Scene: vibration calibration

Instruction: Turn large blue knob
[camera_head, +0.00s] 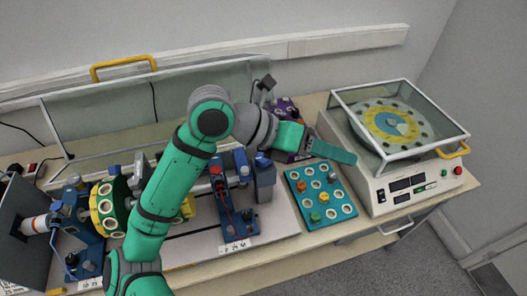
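A blue knob (262,159) sits on top of a blue-grey upright block at the right end of the bench machine. I cannot tell for sure whether it is the large blue knob, as other small blue parts show along the machine. My green arm crosses in front of the machine and hides part of it. My gripper (335,152) is to the right of the blue knob and apart from it, above the back of the teal tray. Its fingers are seen from the side, so its opening does not show. No held object is visible.
A teal tray (295,184) with round holes and several coloured pieces lies right of the machine. A white device (380,195) with a glass lid stands further right. A purple object (286,110) is partly hidden behind my arm. A glass guard with a yellow handle (124,66) stands behind.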

